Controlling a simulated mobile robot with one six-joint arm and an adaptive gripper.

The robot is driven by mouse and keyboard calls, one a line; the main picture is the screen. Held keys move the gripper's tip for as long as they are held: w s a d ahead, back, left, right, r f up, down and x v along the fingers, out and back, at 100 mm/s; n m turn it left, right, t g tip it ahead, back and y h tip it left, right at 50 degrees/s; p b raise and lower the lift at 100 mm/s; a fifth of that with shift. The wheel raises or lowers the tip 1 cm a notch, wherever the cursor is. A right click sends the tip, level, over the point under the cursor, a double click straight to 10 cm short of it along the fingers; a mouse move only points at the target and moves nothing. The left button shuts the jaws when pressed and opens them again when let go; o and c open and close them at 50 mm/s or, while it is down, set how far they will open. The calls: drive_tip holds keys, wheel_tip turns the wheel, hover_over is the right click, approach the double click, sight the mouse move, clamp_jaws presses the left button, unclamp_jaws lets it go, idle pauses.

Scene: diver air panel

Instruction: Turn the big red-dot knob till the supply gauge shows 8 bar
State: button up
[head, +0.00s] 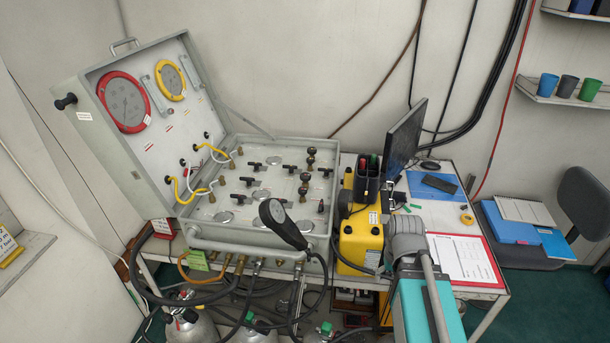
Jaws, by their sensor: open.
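The open grey panel case has two dials in its lid: a large red-rimmed gauge (124,102) and a smaller yellow-rimmed gauge (171,83). Their needles and markings are too small to read, and I cannot tell which is the supply gauge. Several black knobs stand on the flat panel, including a round one at the right (305,177). Another black knob (66,101) sticks out of the lid's left side. No red dot can be made out on any knob.
A yellow box (361,238), a black holder (367,188) and a monitor (404,137) are right of the case. Hoses and cylinders (190,326) crowd below. A red clipboard (462,258) lies on the table.

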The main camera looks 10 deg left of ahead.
drive_tip(key=w+a+r+n+p, duration=0.1)
drive_tip(key=w+r+n+p, duration=0.1)
drive_tip(key=w, duration=0.2)
drive_tip(key=w+a+r+n+p, duration=0.2)
drive_tip(key=w+r+p, duration=0.1)
drive_tip(key=w, duration=0.2)
drive_tip(key=w+a+r+n+p, duration=0.2)
drive_tip(key=w+r+p, duration=0.1)
drive_tip(key=w, duration=0.1)
drive_tip(key=shift+w+a+r, duration=0.2)
drive_tip(key=shift+w, duration=0.1)
drive_tip(key=w+a+r+n+p, duration=0.2)
drive_tip(key=w, duration=0.1)
drive_tip(key=w+a+r+n+p, duration=0.2)
drive_tip(key=w, duration=0.2)
drive_tip(key=w+a+r+n+p, duration=0.1)
drive_tip(key=w+a+r+p, duration=0.1)
drive_tip(key=w, duration=0.2)
drive_tip(key=shift+a+n, duration=0.2)
drive_tip(key=shift+n, duration=0.2)
drive_tip(key=w+a+r+n+p, duration=0.2)
drive_tip(key=w+a+n, duration=0.3)
drive_tip(key=w+a, duration=0.3)
drive_tip(key=n, duration=0.6)
hover_over(305, 175)
drive_tip(key=shift+r, duration=0.15)
drive_tip(key=shift+f, duration=0.2)
wheel_tip(305, 175, down, 13)
drive_tip(key=b, duration=1.3)
drive_tip(key=shift+f, duration=0.2)
